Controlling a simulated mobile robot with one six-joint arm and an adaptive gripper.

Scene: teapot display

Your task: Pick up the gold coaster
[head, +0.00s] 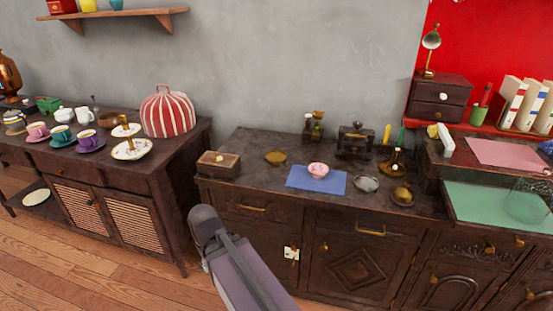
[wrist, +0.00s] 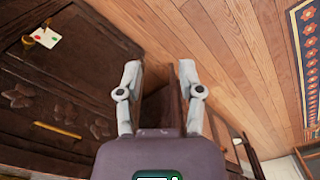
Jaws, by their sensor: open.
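The gold coaster (head: 276,158) is a small flat gold-brown disc on the dark wooden cabinet top, between the wooden box and the blue mat in the head view. Nothing lies on it. My gripper (wrist: 160,90) shows in the wrist view with its two fingers apart and nothing between them. The wrist view shows the cabinet front and the wooden floor, not the coaster. In the head view my arm is in front of the cabinet, below the level of the top, and the gripper's fingers cannot be made out.
A wooden box (head: 218,163) stands left of the coaster. A blue mat (head: 330,184) bearing a pink bowl (head: 318,169) lies to its right. Scales (head: 356,140) and a brass grinder (head: 314,127) stand behind. The top in front of the coaster is clear.

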